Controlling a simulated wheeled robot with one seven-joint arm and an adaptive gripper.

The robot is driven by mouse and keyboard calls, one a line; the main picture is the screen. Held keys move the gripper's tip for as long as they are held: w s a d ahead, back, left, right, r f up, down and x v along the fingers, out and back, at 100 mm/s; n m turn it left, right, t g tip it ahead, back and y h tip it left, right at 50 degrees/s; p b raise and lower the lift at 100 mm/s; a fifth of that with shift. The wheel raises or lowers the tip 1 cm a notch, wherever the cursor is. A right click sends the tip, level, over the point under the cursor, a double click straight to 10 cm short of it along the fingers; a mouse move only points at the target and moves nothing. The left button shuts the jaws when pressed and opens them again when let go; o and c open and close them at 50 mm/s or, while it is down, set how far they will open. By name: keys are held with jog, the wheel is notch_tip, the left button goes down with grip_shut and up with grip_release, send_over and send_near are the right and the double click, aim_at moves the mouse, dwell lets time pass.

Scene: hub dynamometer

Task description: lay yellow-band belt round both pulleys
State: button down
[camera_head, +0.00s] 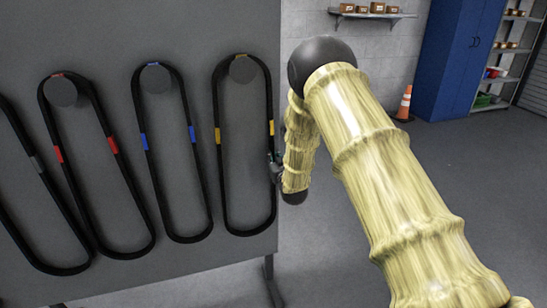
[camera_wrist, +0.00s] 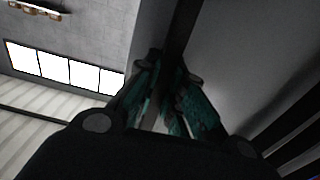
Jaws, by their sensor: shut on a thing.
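The yellow-band belt (camera_head: 218,165) is a long black loop with yellow bands on its two sides. It hangs on a round peg (camera_head: 243,69) at the right of the grey board. My gripper (camera_head: 275,168) is at the belt's right side, below the right yellow band, partly hidden by my arm. In the wrist view my gripper's teal fingers (camera_wrist: 165,100) are shut on a dark strand of the yellow-band belt (camera_wrist: 184,28). The two pulleys are not in view.
The grey board (camera_head: 110,30) also holds a blue-band belt (camera_head: 187,110), a red-band belt (camera_head: 100,115) and a grey-band belt (camera_head: 25,130). An orange cone (camera_head: 404,104) and a blue cabinet (camera_head: 455,60) stand at the back. The floor on the right is clear.

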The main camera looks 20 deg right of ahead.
jog(key=shift+r, duration=0.15)
jog(key=shift+r, duration=0.65)
jog(key=shift+s+p, duration=0.1)
jog(key=shift+p, duration=0.2)
jog(key=s, duration=0.9)
jog(key=shift+s+d+p, duration=0.2)
jog(key=shift+s+p, duration=0.1)
jog(key=shift+s, duration=0.1)
dwell(0.4)
